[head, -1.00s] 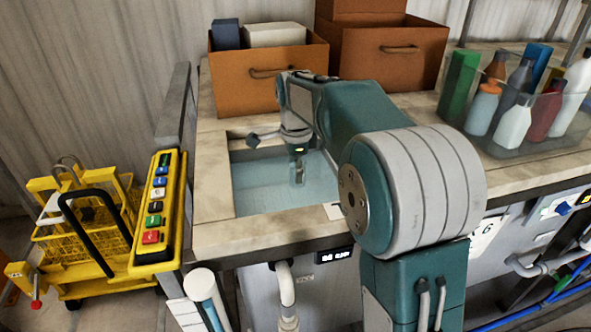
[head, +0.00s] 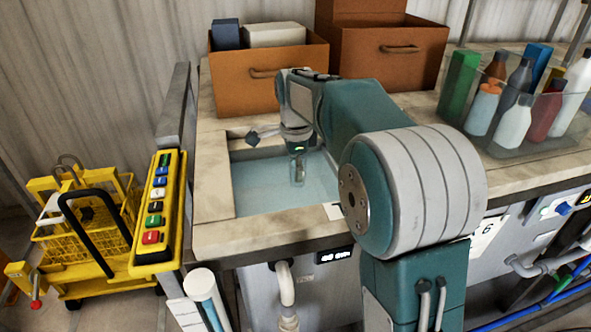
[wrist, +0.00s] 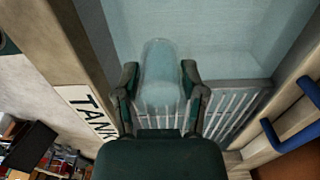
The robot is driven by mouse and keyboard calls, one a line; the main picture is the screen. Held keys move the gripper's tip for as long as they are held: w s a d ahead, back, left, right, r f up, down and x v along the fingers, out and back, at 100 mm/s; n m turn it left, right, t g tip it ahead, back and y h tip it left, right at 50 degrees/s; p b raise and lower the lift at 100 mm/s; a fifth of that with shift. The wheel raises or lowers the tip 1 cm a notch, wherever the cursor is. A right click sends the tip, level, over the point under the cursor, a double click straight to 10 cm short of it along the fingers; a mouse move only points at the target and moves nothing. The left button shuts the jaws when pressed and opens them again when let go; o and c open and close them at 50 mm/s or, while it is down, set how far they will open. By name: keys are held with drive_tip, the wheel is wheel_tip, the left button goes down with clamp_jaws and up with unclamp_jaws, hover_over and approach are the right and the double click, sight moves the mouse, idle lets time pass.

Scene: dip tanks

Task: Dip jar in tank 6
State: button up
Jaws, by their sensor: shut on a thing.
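A clear, pale jar (wrist: 160,70) is held between the two fingers of my gripper (wrist: 159,88) in the wrist view. In the head view the jar (head: 298,175) hangs below my gripper (head: 297,150), over or in the pale blue liquid of an open tank (head: 235,208). I cannot tell how deep its lower end reaches. A white label (wrist: 88,110) reading "TANK" lies on the rim in the wrist view; its number is hidden. A sign with a 6 (head: 487,229) shows on the front of the bench, right of my arm.
Brown drawer boxes (head: 268,83) stand behind the tank. A clear bin (head: 530,140) of bottles stands at the right. A yellow button panel (head: 158,205) and a yellow cart (head: 90,235) are at the left. A slatted grate (wrist: 230,108) is beside the jar.

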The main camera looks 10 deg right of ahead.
wheel_tip(320, 180, up, 10)
drive_tip(key=shift+f, duration=0.25)
idle(0.6)
idle(0.5)
